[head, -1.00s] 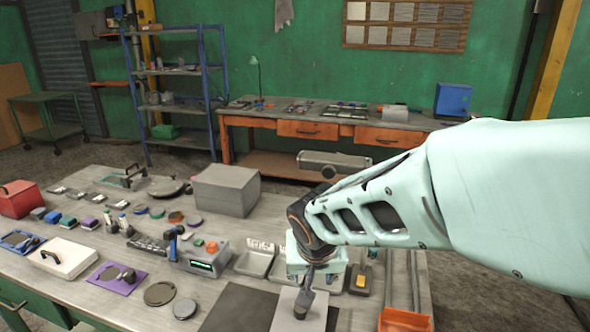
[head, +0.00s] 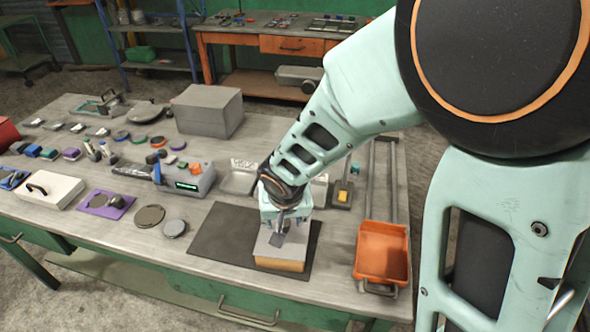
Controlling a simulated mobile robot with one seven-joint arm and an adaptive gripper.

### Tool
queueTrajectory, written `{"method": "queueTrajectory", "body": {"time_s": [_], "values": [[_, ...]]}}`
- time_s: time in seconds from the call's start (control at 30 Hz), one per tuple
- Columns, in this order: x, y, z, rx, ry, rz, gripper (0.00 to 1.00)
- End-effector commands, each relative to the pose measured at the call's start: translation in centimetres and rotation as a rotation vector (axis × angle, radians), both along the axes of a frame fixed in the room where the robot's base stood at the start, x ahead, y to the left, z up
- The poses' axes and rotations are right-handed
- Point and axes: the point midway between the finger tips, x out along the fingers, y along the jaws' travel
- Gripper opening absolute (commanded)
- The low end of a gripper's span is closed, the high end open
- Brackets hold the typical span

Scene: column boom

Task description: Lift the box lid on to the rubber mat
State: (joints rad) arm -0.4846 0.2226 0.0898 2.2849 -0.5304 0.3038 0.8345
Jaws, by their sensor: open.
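The dark rubber mat (head: 213,243) lies flat at the front of the bench. A low box-shaped piece with a pale grey top and a tan front side (head: 279,264) sits on the mat's right part. I cannot tell whether it is a closed box or only the box lid. My gripper (head: 281,236) points down over its top and is open; its fingers overlap the grey top, and I cannot tell whether they touch it. The gripper hides the back of this piece. A white box-like piece with a black handle (head: 62,194) stands at the bench's left.
An orange tray (head: 381,252) stands right of the mat. A grey instrument with an orange knob (head: 187,178) and small grey trays lie behind it. A large grey block (head: 208,110) stands farther back. Round discs and a purple pad (head: 106,204) lie left. The mat's left part is bare.

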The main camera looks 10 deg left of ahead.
Motion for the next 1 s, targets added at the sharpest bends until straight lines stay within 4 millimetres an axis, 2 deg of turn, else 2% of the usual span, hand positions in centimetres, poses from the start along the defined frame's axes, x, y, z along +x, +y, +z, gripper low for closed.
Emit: {"method": "queueTrajectory", "body": {"time_s": [0.1,0.2,0.53,0.9,1.0], "values": [[0.6,0.0,-1.7,-0.002,0.002,0.001,0.43],[0.9,0.1,-2.4,-0.001,0.001,0.002,0.43],[1.2,0.1,-2.7,0.0,-0.001,0.0,0.42],[1.1,0.1,-2.7,0.0,-0.001,0.0,0.01],[1.2,0.1,-2.7,0.0,-0.001,0.0,0.0]]}}
